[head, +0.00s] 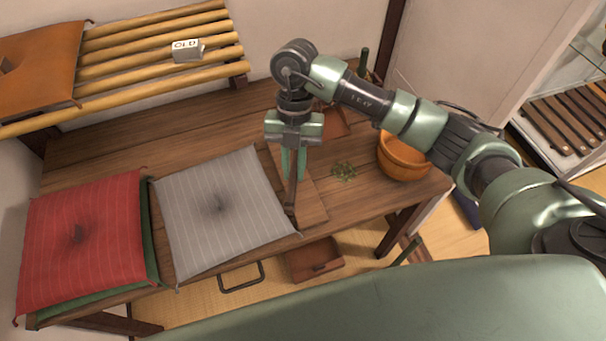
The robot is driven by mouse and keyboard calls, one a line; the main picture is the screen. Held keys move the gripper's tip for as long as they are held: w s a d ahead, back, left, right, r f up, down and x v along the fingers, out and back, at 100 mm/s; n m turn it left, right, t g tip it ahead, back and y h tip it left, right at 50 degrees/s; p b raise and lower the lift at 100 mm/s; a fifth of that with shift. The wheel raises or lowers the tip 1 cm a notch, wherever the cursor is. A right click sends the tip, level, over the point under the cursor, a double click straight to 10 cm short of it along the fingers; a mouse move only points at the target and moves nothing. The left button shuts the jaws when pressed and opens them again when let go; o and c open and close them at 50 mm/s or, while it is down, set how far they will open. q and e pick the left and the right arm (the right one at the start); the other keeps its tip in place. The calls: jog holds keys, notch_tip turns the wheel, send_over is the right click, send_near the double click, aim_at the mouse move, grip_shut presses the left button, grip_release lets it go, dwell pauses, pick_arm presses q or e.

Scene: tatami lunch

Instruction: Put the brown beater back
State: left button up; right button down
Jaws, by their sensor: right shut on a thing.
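My right gripper (293,163) points down over the wooden table, just right of the grey cushion. It is shut on a thin dark brown stick that looks like the brown beater (291,196). The beater hangs nearly upright below the fingers, its lower end close to the cushion's right edge and a flat wooden board (312,204). I cannot tell whether it touches either. The beater's upper part is hidden by the gripper. My left gripper is not in view.
A grey striped cushion (190,205) and a red cushion (85,240) lie left on the table. An orange bowl (403,158) and green crumbs (343,171) lie right. A slatted rack (150,50) bears a block marked OLD (187,50). A brown tray (314,261) is below the table edge.

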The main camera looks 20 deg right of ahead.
jog(key=shift+w+d+f+n+t+h+b, duration=0.15)
jog(key=shift+w+d+f+n+h+b, duration=0.2)
jog(key=shift+f+n+b, duration=1.15)
jog(key=shift+w+d+f+n+t+h+b, duration=0.1)
jog(key=shift+d+f+n+b, duration=0.35)
jog(key=shift+f, duration=2.1)
jog(key=shift+w+d+f+n+t+h+b, duration=0.15)
jog(key=shift+w+d+f+n+h+b, duration=0.35)
jog(key=shift+f+b, duration=1.2)
jog(key=shift+s+a+f+y+p, duration=0.1)
jog(key=shift+s+f+y+p, duration=0.15)
jog(key=shift+s+f+p, duration=0.1)
jog(key=c, duration=1.3)
grip_release()
jog(key=v, duration=0.8)
jog(key=shift+b, duration=0.4)
jog(key=shift+f, duration=0.1)
